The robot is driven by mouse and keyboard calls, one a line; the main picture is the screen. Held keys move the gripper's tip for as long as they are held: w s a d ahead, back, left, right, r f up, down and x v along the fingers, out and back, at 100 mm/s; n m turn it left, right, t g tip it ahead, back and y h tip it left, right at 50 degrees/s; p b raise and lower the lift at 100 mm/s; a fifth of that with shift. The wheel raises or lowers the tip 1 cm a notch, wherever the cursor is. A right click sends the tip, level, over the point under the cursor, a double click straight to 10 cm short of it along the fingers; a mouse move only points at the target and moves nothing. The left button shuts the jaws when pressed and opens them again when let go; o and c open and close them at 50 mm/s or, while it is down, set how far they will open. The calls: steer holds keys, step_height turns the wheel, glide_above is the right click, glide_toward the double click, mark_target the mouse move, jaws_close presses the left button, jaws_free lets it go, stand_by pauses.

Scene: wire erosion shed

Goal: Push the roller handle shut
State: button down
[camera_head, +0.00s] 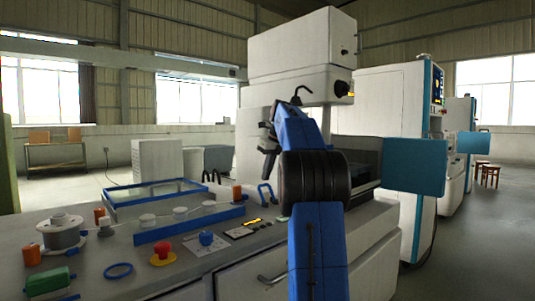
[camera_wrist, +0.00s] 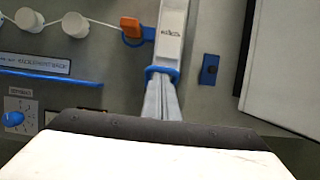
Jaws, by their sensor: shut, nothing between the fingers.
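A row of pale rollers (camera_head: 180,212) stands on the machine's grey worktop, with an orange block (camera_head: 237,192) at its right end. I cannot tell for sure which part is the roller handle. In the wrist view, an orange piece with a blue base (camera_wrist: 131,27) sits right of the rollers (camera_wrist: 73,25).
A blue-framed clear cover (camera_head: 160,190) lies behind the rollers. A red emergency button (camera_head: 162,250), a wire spool (camera_head: 62,232) and a green block (camera_head: 41,279) are on the worktop. The tall white machine head (camera_head: 290,50) and a blue panel (camera_head: 415,166) stand near my arm.

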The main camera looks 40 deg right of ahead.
steer(key=w+r+v, duration=0.1)
steer(key=w+v, duration=0.1)
steer(key=v, duration=0.8)
steer(key=shift+r, duration=0.35)
stand_by(0.4)
